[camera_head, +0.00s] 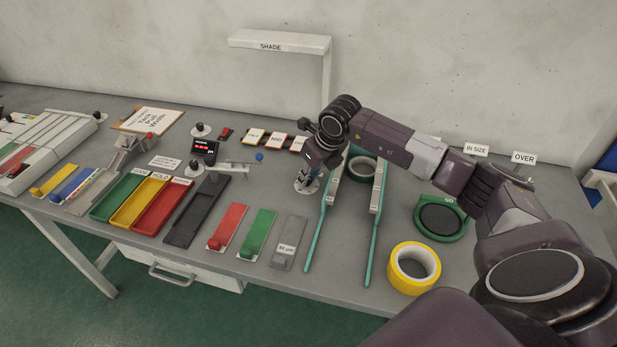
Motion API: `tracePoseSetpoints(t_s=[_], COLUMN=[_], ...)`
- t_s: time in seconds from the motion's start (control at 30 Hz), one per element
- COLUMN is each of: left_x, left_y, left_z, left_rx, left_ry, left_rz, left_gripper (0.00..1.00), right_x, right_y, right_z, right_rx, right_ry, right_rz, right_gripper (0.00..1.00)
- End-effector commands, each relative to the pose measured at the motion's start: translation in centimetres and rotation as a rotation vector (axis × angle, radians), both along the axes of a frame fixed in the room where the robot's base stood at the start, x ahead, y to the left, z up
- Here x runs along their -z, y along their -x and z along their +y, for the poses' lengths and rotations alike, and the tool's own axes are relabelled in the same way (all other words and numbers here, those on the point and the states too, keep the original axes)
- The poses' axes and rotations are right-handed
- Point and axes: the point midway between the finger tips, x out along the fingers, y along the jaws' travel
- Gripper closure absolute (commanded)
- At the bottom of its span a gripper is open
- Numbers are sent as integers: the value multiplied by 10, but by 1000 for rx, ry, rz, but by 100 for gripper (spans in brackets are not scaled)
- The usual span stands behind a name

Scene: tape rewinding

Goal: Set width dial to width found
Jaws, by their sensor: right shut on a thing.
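My right gripper (307,182) reaches down at the middle of the table, just left of the teal-railed stand. Its fingers are shut on a small knob, which they hide almost fully. A pale round base (313,189) shows under the fingertips. I cannot read any dial marks or pointer there. A black display (205,149) with small red digits stands to the left; its digits are too small to read. My left gripper is not in view.
A green ring gauge (441,222) is at right. Green, yellow and red trays (139,204) lie at left. A SHADE-labelled shelf (280,42) overhangs the back.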

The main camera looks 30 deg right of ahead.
Motion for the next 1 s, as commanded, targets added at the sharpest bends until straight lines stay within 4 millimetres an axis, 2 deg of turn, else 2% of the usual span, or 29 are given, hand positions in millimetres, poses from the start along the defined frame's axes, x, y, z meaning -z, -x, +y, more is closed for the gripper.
tracePoseSetpoints(t_s=[0.5,1.0], left_x=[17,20], left_y=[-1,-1], left_z=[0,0], left_rx=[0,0], left_ry=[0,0], left_rz=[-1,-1], left_gripper=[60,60], right_x=[-1,-2], right_y=[-1,-1], right_z=[2,2], right_rx=[352,436], right_ry=[0,0], right_rz=[-4,-4], right_gripper=[100,100])
